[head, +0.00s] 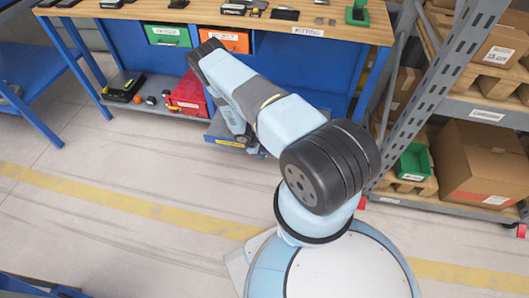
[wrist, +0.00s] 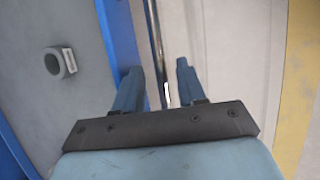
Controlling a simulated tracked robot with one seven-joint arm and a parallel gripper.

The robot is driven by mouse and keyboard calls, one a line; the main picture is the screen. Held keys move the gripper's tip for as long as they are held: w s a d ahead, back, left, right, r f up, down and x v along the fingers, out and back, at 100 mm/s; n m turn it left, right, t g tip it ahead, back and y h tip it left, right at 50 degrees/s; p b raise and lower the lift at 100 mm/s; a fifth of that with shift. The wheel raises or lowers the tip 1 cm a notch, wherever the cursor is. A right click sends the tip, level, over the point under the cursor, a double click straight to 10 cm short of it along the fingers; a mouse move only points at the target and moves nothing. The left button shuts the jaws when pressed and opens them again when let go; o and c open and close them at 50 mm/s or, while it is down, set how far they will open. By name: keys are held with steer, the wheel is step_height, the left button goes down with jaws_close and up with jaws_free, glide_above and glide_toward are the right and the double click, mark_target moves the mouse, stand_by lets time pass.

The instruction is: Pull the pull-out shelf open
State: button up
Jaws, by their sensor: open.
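The pull-out shelf (head: 212,131) is a low blue front with a yellow label, under the workbench. My arm hides much of it in the head view. In the wrist view a blue front edge (wrist: 120,35) runs beside a grey surface, and a thin metal bar (wrist: 155,50) runs along it. My gripper (wrist: 158,80) is open, with one finger on each side of the bar's line. I cannot tell whether either finger touches the bar. In the head view my gripper is down at the shelf front, mostly hidden by my arm.
A workbench (head: 140,10) with green and orange bins stands above. A red box (head: 188,95) sits on its lower shelf. A round grey roll (wrist: 60,62) lies on the grey surface. A rack with cartons (head: 485,165) stands at right.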

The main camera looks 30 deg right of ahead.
steer(key=v, duration=1.3)
steer(key=shift+a+r, duration=0.15)
steer(key=shift+r, duration=0.15)
steer(key=shift+w, duration=0.15)
steer(key=w+a+r+m+t+y, duration=0.1)
steer(key=w+r+m, duration=0.15)
steer(key=r, duration=1.55)
steer(key=w+a+r+m+t, duration=0.1)
steer(key=w+r+m, duration=0.15)
steer(key=r, duration=1.55)
steer(key=s+r+m+t+y, duration=0.1)
steer(key=s+r, duration=0.2)
steer(key=r, duration=0.7)
steer(key=s+r+m, duration=0.1)
steer(key=s+r, duration=0.3)
steer(key=r, duration=0.6)
steer(key=s+a+r+m+t+y, duration=0.1)
steer(key=s+r+t, duration=0.1)
steer(key=s+r, duration=0.6)
steer(key=s+a+r+m+t+y, duration=0.1)
steer(key=s+r, duration=0.8)
steer(key=s, duration=1.1)
steer(key=shift+a+m+t+y, duration=0.4)
steer(key=shift+a, duration=0.4)
